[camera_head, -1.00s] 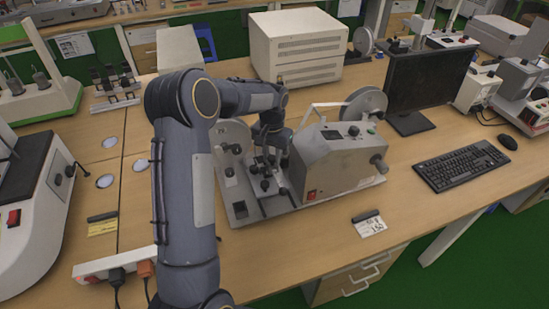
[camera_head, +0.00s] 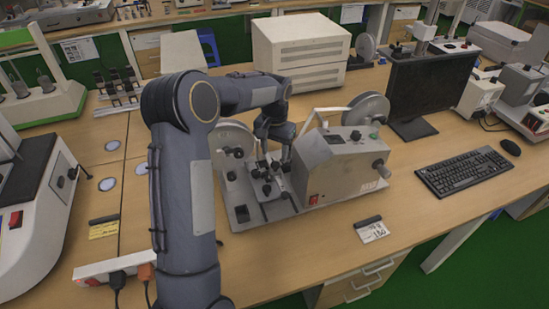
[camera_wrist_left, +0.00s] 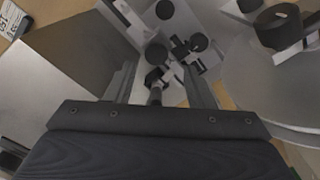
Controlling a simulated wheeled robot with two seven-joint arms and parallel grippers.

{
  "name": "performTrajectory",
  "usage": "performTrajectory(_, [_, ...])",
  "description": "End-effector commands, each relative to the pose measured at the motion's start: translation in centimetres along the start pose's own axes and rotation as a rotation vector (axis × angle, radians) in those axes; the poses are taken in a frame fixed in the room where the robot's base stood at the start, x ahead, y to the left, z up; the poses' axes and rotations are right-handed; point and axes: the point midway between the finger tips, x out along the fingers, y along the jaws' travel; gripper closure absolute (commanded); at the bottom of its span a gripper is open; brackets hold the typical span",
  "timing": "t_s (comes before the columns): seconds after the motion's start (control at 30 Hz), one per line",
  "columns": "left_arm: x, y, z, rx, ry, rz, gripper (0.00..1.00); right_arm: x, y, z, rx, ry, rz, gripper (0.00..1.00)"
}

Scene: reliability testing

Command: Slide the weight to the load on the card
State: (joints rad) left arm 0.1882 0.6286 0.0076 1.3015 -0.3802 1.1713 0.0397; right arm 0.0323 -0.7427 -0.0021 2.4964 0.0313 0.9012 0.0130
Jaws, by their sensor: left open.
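The grey testing machine (camera_head: 335,165) stands on the bench, with dark knobs and a small slide mechanism (camera_head: 262,185) at its left side. The mechanism also shows in the left wrist view (camera_wrist_left: 180,50) as rods and round black knobs. A small dark piece (camera_wrist_left: 155,78) there lies between my fingers and may be the weight; I cannot tell surely. My left gripper (camera_head: 272,158) is open above the mechanism, its fingers apart on either side of that piece in the wrist view (camera_wrist_left: 162,88). The card (camera_head: 374,231) lies before the machine; its handwriting is too small to read surely. My right gripper is not in view.
A round grey disc (camera_head: 232,143) rises behind the mechanism. A monitor (camera_head: 430,85) and keyboard (camera_head: 465,170) are on the right. A power strip (camera_head: 115,266) and a yellow label (camera_head: 103,229) lie at left. Bench in front of the machine is mostly clear.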

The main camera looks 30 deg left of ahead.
Motion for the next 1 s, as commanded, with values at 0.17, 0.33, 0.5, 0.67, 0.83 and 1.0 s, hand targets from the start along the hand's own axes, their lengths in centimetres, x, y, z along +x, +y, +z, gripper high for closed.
performTrajectory(0.17, [-2.8,0.0,-0.1,0.001,0.003,-0.001,0.51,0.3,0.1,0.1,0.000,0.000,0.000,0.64])
performTrajectory(0.33, [-4.1,0.0,0.0,0.001,0.001,0.000,0.51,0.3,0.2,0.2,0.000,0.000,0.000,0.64])
performTrajectory(0.5, [-4.2,0.0,0.0,0.001,0.000,0.000,0.51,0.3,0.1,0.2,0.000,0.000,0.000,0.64])
performTrajectory(0.67, [-4.2,0.0,0.1,0.001,0.003,0.001,0.53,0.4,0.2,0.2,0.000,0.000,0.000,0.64])
performTrajectory(0.83, [-5.9,0.6,2.4,0.002,0.077,0.034,0.53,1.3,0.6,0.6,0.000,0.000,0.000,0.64])
performTrajectory(1.0, [-8.5,2.2,8.3,-0.003,0.242,0.111,0.53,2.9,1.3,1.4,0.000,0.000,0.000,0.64])
